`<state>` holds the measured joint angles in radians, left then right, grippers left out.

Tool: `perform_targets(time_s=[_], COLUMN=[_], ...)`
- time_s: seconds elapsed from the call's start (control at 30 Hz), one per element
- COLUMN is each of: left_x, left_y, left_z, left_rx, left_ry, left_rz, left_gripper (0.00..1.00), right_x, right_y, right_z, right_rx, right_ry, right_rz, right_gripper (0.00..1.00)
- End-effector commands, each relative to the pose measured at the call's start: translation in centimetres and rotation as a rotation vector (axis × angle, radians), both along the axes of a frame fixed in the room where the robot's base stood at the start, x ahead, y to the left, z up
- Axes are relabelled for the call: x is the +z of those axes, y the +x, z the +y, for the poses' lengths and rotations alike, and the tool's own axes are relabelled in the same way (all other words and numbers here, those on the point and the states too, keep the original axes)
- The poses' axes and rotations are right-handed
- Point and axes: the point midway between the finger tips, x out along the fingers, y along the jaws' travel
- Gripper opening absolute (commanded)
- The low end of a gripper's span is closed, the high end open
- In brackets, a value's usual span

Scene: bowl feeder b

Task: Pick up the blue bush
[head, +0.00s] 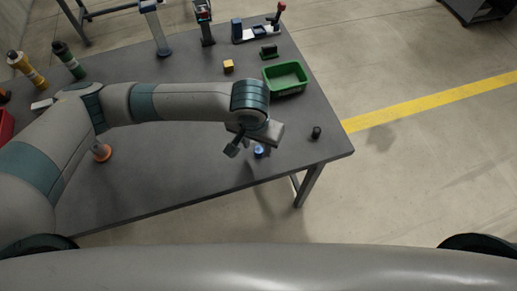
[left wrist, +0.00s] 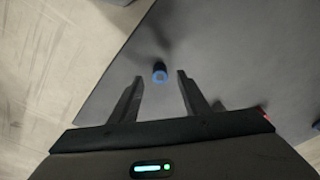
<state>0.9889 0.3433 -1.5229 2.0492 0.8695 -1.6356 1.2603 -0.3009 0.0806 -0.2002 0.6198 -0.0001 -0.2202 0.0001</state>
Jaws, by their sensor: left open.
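The blue bush (head: 259,151) is a small short cylinder on the dark table, near its front edge towards the right. It also shows in the left wrist view (left wrist: 159,73), lying ahead of and between my open fingers. My left gripper (head: 246,148) is above the table right beside the bush in the head view, partly over it. In the left wrist view my left gripper (left wrist: 159,84) is open and empty, its two dark fingers on either side of the bush's line, apart from it. My right gripper is not seen.
A black bush (head: 316,132) stands to the right near the table (head: 200,180) corner. A green bin (head: 286,78) and a yellow block (head: 228,66) are farther back. An orange-based part (head: 101,151) stands left, by my arm. The front of the table is clear.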

Motion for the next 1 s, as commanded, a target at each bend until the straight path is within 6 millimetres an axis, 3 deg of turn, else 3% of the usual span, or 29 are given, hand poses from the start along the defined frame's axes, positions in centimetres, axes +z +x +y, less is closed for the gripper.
perform_targets(time_s=[0.23, 0.7, 0.87, 0.9, 1.0], left_x=[-2.1, -2.2, -2.2, -2.2, -2.2], left_y=[0.3, 0.3, 0.3, 0.3, 0.3], left_z=[-0.1, -0.1, -0.1, -0.1, -0.1], left_rx=[-0.001, -0.001, -0.001, -0.001, -0.001], left_ry=[0.001, 0.000, 0.000, 0.000, 0.000], left_rz=[0.000, 0.000, 0.000, 0.000, -0.001], left_gripper=[0.43, 0.43, 0.04, 0.00, 0.00], right_x=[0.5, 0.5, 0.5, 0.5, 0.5], right_y=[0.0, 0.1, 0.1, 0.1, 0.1], right_z=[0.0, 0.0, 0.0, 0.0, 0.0], right_rx=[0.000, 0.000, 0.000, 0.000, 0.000], right_ry=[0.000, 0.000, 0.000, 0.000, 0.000], right_rz=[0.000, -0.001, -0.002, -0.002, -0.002], right_gripper=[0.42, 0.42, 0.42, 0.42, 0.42])
